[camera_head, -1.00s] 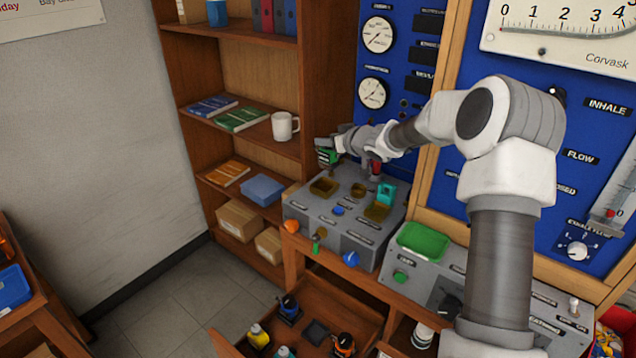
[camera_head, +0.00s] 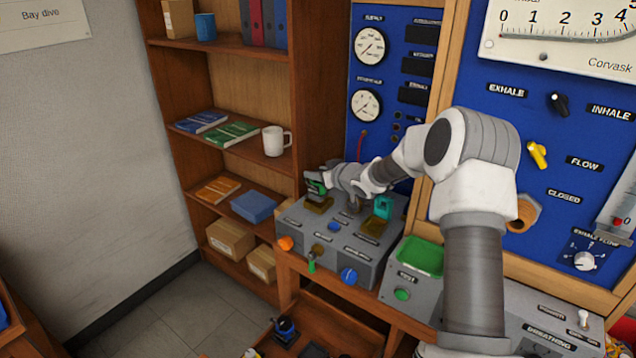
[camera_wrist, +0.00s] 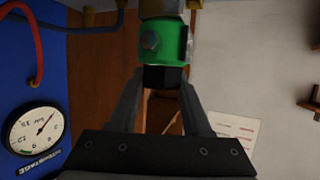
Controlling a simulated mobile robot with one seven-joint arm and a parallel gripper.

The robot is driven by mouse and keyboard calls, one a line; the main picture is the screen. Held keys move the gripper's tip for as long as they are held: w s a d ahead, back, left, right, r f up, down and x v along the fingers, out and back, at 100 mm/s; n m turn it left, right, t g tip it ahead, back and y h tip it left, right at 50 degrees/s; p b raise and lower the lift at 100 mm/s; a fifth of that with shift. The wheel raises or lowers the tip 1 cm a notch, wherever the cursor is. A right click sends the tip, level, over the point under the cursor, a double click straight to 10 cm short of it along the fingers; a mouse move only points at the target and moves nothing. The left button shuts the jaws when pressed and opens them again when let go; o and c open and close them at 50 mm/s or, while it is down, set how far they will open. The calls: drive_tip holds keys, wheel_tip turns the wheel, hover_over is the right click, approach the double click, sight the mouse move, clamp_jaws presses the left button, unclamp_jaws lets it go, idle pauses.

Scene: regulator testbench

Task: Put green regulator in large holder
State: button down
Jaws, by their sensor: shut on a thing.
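The green regulator (camera_head: 315,187) is in my gripper (camera_head: 324,185), just above the left brown square holder (camera_head: 319,205) on the grey bench box. I cannot tell whether it touches that holder. In the wrist view the green regulator (camera_wrist: 163,42) has a round knob on its side and a brass part at its far end. My gripper (camera_wrist: 163,90) is shut on its black hexagonal end. Another brown square holder (camera_head: 373,227) at the front right of the box is empty. The labels are too small to read, so I cannot tell which is the large holder.
A teal regulator (camera_head: 383,207) stands at the box's right back. Orange (camera_head: 285,243), green and blue (camera_head: 348,276) knobs line the box's front. A shelf with a white mug (camera_head: 276,141) and books is close to the left. A green tray (camera_head: 420,256) sits right of the box.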

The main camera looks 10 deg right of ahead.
drive_tip(key=shift+f, duration=0.95)
drive_tip(key=shift+f, duration=0.1)
drive_tip(key=shift+f, duration=0.15)
drive_tip(key=shift+c, duration=1.8)
unclamp_jaws()
drive_tip(key=shift+s+d+r, duration=0.1)
drive_tip(key=shift+r, duration=0.15)
drive_tip(key=v, duration=1.1)
drive_tip(key=shift+s, duration=0.35)
drive_tip(key=shift+d+r, duration=0.1)
drive_tip(key=shift+r, duration=0.05)
